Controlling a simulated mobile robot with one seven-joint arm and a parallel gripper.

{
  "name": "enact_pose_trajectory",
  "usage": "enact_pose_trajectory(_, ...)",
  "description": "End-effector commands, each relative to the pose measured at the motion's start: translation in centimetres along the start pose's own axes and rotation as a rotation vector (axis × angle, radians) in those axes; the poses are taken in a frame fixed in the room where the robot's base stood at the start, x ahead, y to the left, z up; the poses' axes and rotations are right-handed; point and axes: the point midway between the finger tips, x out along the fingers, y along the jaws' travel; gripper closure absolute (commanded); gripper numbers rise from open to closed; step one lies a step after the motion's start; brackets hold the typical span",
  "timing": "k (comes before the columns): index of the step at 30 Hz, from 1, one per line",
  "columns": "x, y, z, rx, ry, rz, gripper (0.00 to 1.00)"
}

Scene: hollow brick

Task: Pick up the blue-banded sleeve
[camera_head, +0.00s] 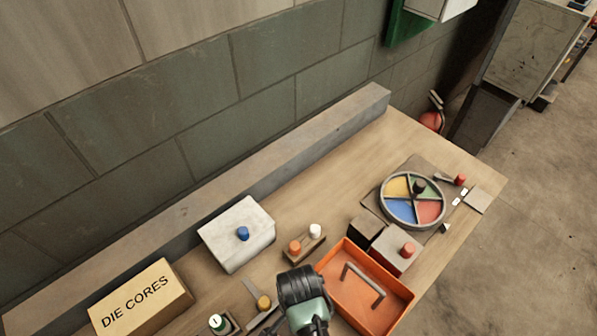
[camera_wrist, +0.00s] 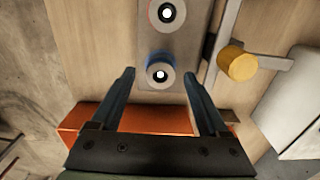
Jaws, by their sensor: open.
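In the wrist view, two round hollow sleeves stand on a grey plate, seen from above with bright centres. My gripper (camera_wrist: 159,77) is open, with one finger on either side of the nearer sleeve's line; contact is unclear. In the head view, my gripper (camera_head: 302,290) hides what is beneath it.
An orange tray (camera_head: 337,262) is right of my gripper. A yellow knob (camera_wrist: 237,63) with a metal bar is beside the plate. A white block (camera_head: 222,246) with a blue knob, a DIE CORES box (camera_head: 140,298) and a coloured wheel (camera_head: 383,205) are around.

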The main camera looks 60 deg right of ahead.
Motion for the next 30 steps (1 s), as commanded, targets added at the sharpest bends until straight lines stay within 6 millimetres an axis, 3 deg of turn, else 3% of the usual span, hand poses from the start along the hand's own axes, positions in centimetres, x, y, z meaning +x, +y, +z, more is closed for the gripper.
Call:
enact_pose_trajectory(4,1.8,0.1,0.0,0.000,0.000,0.001,0.22)
enact_pose_trajectory(13,2.2,0.0,0.0,0.000,0.001,-0.001,0.24)
enact_pose_trajectory(25,2.1,0.0,0.0,0.000,0.000,-0.001,0.96)
enact_pose_trajectory(26,2.1,0.0,0.0,0.000,0.000,-0.001,1.00)
enact_pose_trajectory(30,2.1,0.0,0.0,0.000,0.001,-0.002,1.00)
